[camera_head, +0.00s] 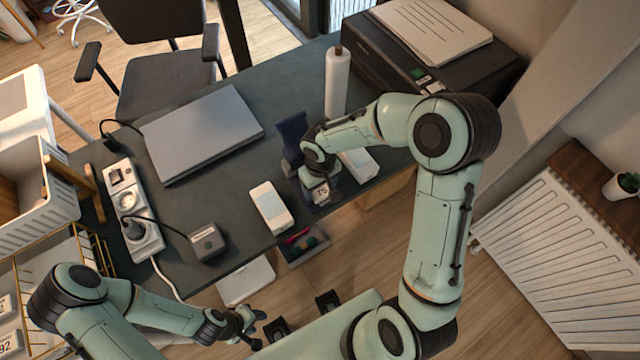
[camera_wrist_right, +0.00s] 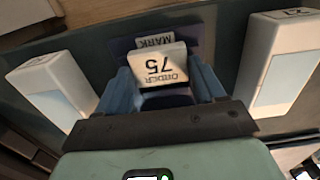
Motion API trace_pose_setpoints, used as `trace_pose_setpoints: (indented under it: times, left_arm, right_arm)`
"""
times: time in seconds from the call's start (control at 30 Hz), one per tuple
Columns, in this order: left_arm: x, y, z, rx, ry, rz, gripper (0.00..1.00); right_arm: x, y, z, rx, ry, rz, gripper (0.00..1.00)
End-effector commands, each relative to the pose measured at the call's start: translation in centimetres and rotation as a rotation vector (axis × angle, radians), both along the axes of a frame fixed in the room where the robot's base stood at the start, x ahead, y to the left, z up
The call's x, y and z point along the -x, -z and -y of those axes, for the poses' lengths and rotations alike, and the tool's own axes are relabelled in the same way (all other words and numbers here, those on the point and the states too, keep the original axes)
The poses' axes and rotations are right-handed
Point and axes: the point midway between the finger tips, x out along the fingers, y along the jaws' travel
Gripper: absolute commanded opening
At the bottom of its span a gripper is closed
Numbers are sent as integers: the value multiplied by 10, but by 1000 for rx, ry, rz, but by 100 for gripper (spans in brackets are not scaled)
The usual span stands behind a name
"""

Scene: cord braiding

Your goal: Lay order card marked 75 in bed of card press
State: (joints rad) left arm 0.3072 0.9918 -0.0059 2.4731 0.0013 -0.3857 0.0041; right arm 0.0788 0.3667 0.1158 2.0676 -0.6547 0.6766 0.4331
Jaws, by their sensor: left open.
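The order card marked 75 (camera_wrist_right: 160,67) is white and reads upside down in the right wrist view. My right gripper (camera_wrist_right: 165,85) is shut on it, with a blue finger at each side edge. The card (camera_head: 320,192) also shows small below my right gripper (camera_head: 319,182) in the head view. The dark blue card press (camera_head: 292,132) stands at the desk's front edge, right by that gripper. Its bed is mostly hidden by the gripper and card; I cannot tell whether the card touches it. My left gripper (camera_head: 253,328) is open and empty, low in front of the desk.
White boxes flank the press: one on the left (camera_head: 269,207), one on the right (camera_head: 358,165). A card marked MARK (camera_wrist_right: 155,41) lies behind the order card.

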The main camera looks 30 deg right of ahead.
Motion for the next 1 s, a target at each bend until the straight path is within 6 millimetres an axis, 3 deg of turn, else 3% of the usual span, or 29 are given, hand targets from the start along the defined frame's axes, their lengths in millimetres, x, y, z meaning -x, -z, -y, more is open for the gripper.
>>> trace_pose_setpoints:
  times: [0.47, 0.53, 1.0]
  left_arm:
    - [-6, -10, 0, 0, 0, 7, 43]
    - [-14, -20, 0, 0, 0, 16, 43]
    - [-21, -29, 0, 0, 1, 24, 43]
  right_arm:
    - [-1, -10, 0, 0, 1, 2, 90]
    - [-3, -20, 0, 1, 1, 4, 90]
    - [-2, -115, 0, 1, 1, 5, 90]
